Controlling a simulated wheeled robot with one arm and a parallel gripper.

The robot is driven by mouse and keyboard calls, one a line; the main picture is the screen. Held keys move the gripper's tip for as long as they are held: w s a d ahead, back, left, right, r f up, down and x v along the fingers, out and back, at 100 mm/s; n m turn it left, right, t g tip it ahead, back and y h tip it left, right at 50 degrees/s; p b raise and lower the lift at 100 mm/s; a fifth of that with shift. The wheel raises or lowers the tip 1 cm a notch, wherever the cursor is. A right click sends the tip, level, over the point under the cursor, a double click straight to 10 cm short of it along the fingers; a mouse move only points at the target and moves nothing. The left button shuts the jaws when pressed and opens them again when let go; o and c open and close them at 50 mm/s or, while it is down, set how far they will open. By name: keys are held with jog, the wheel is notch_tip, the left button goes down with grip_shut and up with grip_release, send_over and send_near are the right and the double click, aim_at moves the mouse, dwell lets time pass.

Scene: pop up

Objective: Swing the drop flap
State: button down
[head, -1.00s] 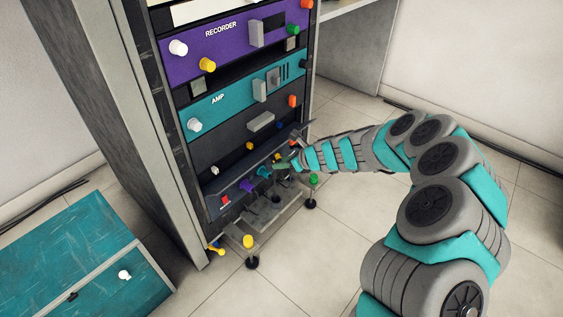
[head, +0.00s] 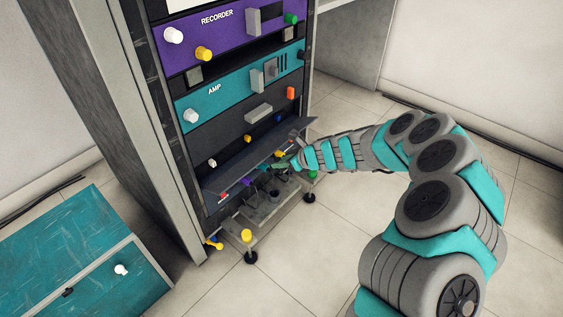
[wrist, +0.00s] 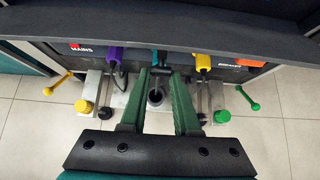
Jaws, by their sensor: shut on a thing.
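The dark drop flap (head: 262,157) juts out from the lower part of the rack, above a row of coloured plugs. In the wrist view, the flap (wrist: 165,32) spans the top as a wide dark panel. My gripper (head: 285,165) is just under the flap's front edge. In the wrist view, the green fingers of my gripper (wrist: 162,76) close around a small dark piece in front of a teal plug (wrist: 159,58). I cannot tell whether this piece belongs to the plug or the flap.
A purple plug (wrist: 115,54) and a yellow plug (wrist: 203,62) flank my fingers. A low grey stand with a yellow knob (head: 246,236) is below. A teal case (head: 75,255) lies on the floor at left. Floor right of the rack is clear.

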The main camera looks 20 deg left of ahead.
notch_tip(320, 180, down, 2)
jog(key=shift+a+f+b, duration=0.15)
jog(key=shift+f+b, duration=0.1)
jog(key=shift+b, duration=0.45)
jog(key=shift+w+a+f+b, duration=0.1)
jog(key=shift+a+f+b, duration=0.1)
jog(key=shift+f+b, duration=0.45)
jog(key=c, duration=0.6)
grip_release()
jog(key=shift+o, duration=0.2)
jog(key=shift+r, duration=0.1)
jog(key=p+v, duration=0.1)
jog(key=v, duration=0.6)
jog(key=shift+d+r, duration=0.25)
